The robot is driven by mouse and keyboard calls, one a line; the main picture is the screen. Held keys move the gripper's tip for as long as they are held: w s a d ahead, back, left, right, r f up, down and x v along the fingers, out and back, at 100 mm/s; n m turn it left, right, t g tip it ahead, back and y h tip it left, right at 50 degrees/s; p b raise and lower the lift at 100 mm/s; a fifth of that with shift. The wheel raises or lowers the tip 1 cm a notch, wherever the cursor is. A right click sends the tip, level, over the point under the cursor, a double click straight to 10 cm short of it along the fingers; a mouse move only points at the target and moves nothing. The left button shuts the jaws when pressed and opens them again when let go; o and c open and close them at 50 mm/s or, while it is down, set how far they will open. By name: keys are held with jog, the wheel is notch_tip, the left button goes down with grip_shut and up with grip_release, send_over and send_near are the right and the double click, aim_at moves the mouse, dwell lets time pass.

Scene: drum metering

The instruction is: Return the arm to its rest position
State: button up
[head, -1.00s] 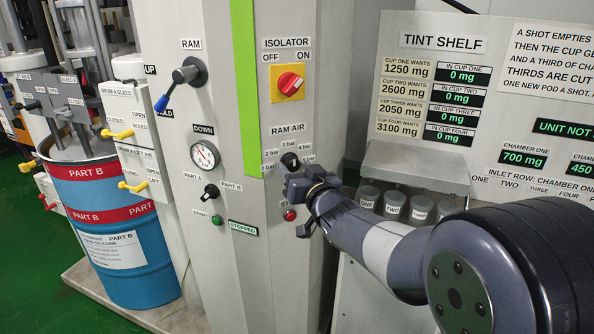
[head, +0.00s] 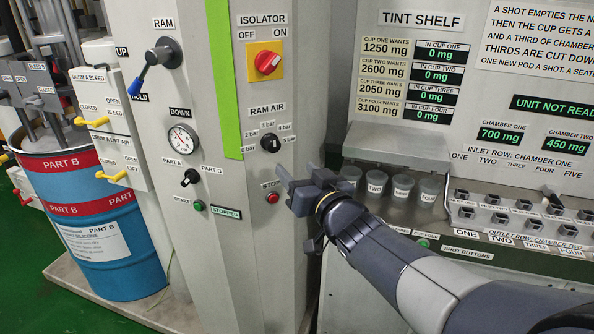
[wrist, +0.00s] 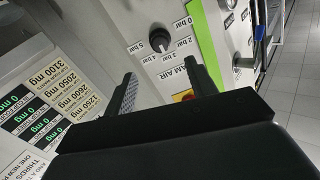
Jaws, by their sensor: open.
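My gripper (head: 301,176) is in the middle of the head view, in front of the grey cabinet's right edge, close to the red stop button (head: 272,198) and below the ram air knob (head: 271,144). My arm reaches up to it from the lower right. In the wrist view my gripper's two fingers (wrist: 162,80) are spread with nothing between them. The ram air knob (wrist: 160,60) shows beyond the fingertips, apart from them. Whether a fingertip touches the cabinet I cannot tell.
The tint shelf panel (head: 470,60) stands to the right, with small cups (head: 402,187) and a row of inlets (head: 520,215) below it. A blue drum (head: 95,225) stands left. The ram lever (head: 156,65) and isolator switch (head: 267,62) stick out of the cabinet.

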aim_at(275, 147)
jog(key=shift+w, duration=0.1)
jog(key=p+x, duration=0.1)
jog(key=x, duration=1)
dwell(0.5)
